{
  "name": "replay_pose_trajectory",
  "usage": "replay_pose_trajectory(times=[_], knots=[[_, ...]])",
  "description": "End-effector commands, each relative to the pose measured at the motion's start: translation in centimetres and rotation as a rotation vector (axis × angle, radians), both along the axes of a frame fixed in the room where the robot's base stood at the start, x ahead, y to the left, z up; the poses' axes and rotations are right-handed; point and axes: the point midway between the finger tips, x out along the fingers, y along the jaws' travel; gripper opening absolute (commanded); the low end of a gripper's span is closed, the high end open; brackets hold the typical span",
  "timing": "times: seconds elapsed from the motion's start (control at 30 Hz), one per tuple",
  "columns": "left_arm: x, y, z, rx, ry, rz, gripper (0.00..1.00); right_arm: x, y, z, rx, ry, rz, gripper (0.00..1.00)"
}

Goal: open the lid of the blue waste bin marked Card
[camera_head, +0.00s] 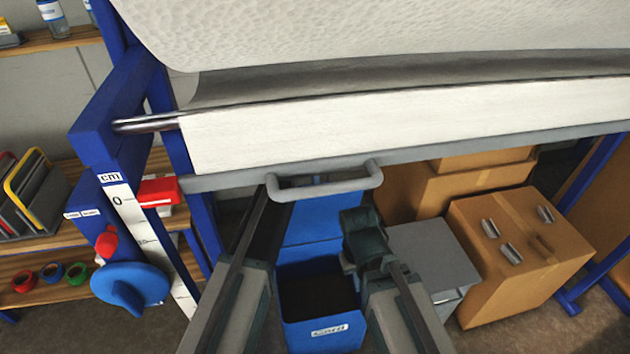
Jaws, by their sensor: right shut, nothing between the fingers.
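The blue waste bin marked Card (320,333) stands low in the middle, between my two arms. Its dark inside shows from above. Its blue lid (325,218) stands up behind the opening, its top partly hidden by the grey handle bar. My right gripper (362,232) is shut and empty, just right of the raised lid; I cannot tell if it touches. My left gripper (266,208) is dark and seen edge-on left of the lid, its tips partly hidden near the handle bar.
A grey bin (428,262) and cardboard boxes (520,250) stand at right. A blue frame post (120,100) and shelves are at left.

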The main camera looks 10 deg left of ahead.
Motion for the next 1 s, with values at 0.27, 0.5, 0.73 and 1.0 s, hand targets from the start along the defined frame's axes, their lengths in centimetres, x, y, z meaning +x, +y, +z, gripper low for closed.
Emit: replay_pose_trajectory(times=[0.27,0.5,0.73,1.0], knots=[[0.9,0.2,2.6,0.0,0.0,0.0,0.47,0.0,0.0,2.6,0.0,0.0,0.0,0.0],[2.0,0.6,5.7,0.0,0.0,0.0,0.47,0.0,0.0,5.7,0.0,0.0,0.0,0.0],[2.6,0.8,6.9,0.0,0.0,0.0,0.47,0.0,0.0,6.9,0.0,0.0,0.0,0.0],[2.5,0.8,6.8,0.0,0.0,0.0,0.47,0.0,0.0,6.8,0.0,0.0,0.0,0.0]])
